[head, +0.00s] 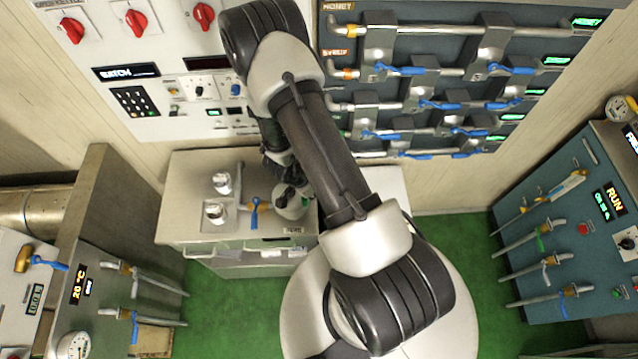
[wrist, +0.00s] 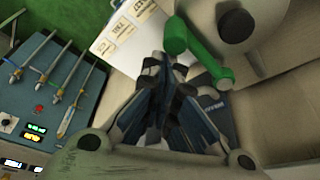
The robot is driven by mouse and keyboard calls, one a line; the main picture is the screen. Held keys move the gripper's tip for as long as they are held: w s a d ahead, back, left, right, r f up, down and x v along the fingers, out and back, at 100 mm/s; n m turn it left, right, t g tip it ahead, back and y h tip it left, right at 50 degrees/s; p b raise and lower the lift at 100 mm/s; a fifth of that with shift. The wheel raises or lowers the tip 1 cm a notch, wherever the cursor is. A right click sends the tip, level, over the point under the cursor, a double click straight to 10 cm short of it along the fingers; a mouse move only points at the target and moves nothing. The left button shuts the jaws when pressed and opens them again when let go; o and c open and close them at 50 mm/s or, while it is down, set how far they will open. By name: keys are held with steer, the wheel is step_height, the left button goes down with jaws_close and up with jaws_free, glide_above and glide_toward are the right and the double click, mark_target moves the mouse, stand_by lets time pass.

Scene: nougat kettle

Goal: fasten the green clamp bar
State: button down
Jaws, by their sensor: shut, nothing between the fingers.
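The green clamp bar (wrist: 203,57) shows in the wrist view, with a thick rounded end at its upper left and a smaller end at its lower right. It lies against a pale rounded body with a dark round knob (wrist: 236,26). My gripper (wrist: 165,70) is shut and empty, its fingertips just left of and below the bar in the picture. I cannot tell whether they touch it. In the head view my arm hides most of the gripper, and I cannot make out the bar there.
In the head view a pale bench (head: 185,225) carries two small metal cups and a blue-handled valve (head: 254,207). A pipe panel (head: 450,75) covers the back wall. A blue control cabinet (head: 580,230) stands right. Green floor (head: 225,315) is open between left cabinet and my base.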

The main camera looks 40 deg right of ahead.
steer(key=shift+a, duration=0.25)
stand_by(0.4)
